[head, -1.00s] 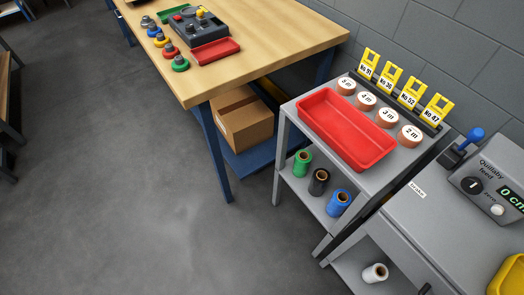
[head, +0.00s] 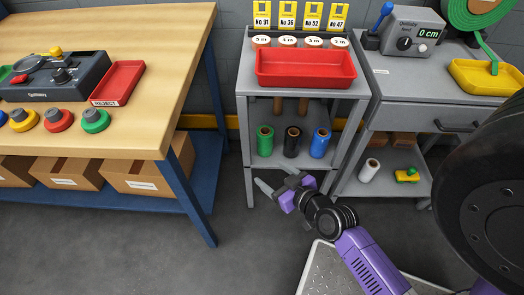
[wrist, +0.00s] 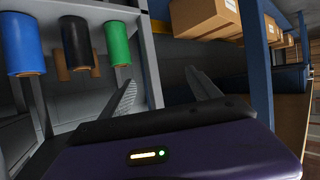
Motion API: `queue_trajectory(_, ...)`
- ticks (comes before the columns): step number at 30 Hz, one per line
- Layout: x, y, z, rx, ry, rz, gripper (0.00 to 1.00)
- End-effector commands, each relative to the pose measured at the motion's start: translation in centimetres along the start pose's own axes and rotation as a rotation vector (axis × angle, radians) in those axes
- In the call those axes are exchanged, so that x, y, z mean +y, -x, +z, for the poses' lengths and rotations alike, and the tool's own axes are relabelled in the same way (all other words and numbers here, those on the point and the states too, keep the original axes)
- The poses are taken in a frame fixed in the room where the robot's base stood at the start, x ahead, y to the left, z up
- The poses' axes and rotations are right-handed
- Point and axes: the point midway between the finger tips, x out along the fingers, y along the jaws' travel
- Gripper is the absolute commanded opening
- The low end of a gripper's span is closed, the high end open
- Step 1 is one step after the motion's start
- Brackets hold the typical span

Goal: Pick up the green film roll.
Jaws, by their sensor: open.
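The green film roll (head: 265,140) stands upright on the lower shelf of the grey rack, at the left of a row with a black roll (head: 291,142) and a blue roll (head: 319,143). In the wrist view the green roll (wrist: 117,43) shows at the upper left, beyond my left finger. My gripper (head: 273,182) is open and empty, in front of and below the rolls, apart from them. In the wrist view the two fingers of my gripper (wrist: 165,88) are spread, with nothing between them.
A red tray (head: 305,82) sits on the rack's top. The wooden workbench (head: 165,70) with blue legs stands at left, cardboard boxes (head: 60,172) beneath. A grey cabinet (head: 420,88) stands at right, with a white roll (head: 369,170) below. The floor (head: 130,255) in front is clear.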

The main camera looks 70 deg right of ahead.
Motion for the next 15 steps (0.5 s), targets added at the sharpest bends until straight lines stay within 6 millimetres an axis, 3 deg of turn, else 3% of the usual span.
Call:
queue_trajectory(1,2.1,-2.9,1.2,0.009,-0.021,0.030,0.71)
queue_trajectory(6,7.4,-7.9,1.8,0.030,-0.061,0.066,0.71)
queue_trajectory(10,10.1,-9.7,1.4,0.050,-0.075,0.076,0.71)
queue_trajectory(15,11.4,-11.1,1.0,0.062,-0.079,0.078,0.71)
